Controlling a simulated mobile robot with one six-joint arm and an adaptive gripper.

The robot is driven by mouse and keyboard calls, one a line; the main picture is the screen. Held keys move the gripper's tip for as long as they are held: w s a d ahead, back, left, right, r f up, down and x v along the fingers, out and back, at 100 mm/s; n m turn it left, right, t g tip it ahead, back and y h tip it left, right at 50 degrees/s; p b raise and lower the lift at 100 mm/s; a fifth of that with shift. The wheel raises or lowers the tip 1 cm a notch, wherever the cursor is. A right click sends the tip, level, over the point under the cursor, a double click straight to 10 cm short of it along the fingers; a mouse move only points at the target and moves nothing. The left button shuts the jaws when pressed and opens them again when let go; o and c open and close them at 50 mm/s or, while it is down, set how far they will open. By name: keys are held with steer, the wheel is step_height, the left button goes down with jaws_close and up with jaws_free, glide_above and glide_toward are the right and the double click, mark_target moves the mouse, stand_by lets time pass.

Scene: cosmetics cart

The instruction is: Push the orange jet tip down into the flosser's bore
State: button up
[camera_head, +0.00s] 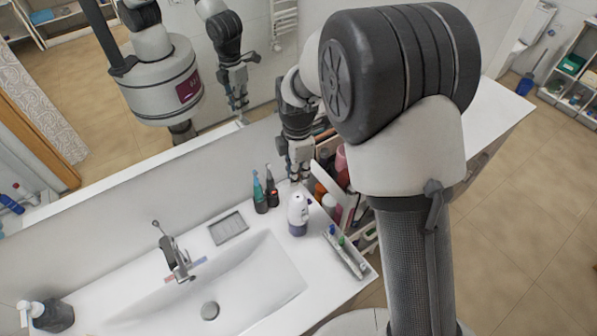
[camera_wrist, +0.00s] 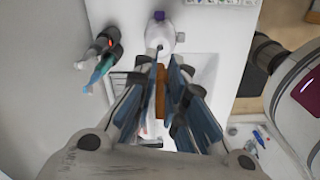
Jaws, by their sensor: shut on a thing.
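The flosser (camera_head: 297,214), white with a purple base, stands upright on the white washstand between the sink and the cart. It also shows at the top of the wrist view (camera_wrist: 160,34). My gripper (camera_head: 298,178) is above it in the head view, fingers pointing down. In the wrist view my gripper (camera_wrist: 165,72) is shut on an orange-brown piece, which I take for the jet tip (camera_wrist: 160,90). The fingers hide much of it. I cannot tell whether the tip touches the flosser or lines up with its bore. The bore is not clearly visible.
Two dark-based toothbrush handles (camera_head: 265,193) stand close left of the flosser. A toothbrush tray (camera_head: 348,256) lies to its right, and a cart with bottles (camera_head: 345,172) stands behind. The tap (camera_head: 176,262), grey dish (camera_head: 228,228) and sink basin (camera_head: 255,285) lie left and front.

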steer(key=shift+f+b, duration=1.95)
steer(key=shift+f, duration=0.95)
steer(key=shift+f+b, duration=0.9)
steer(key=shift+f, duration=0.3)
steer(key=o, duration=0.8)
steer(key=shift+c, duration=0.2)
step_height(320, 180, up, 12)
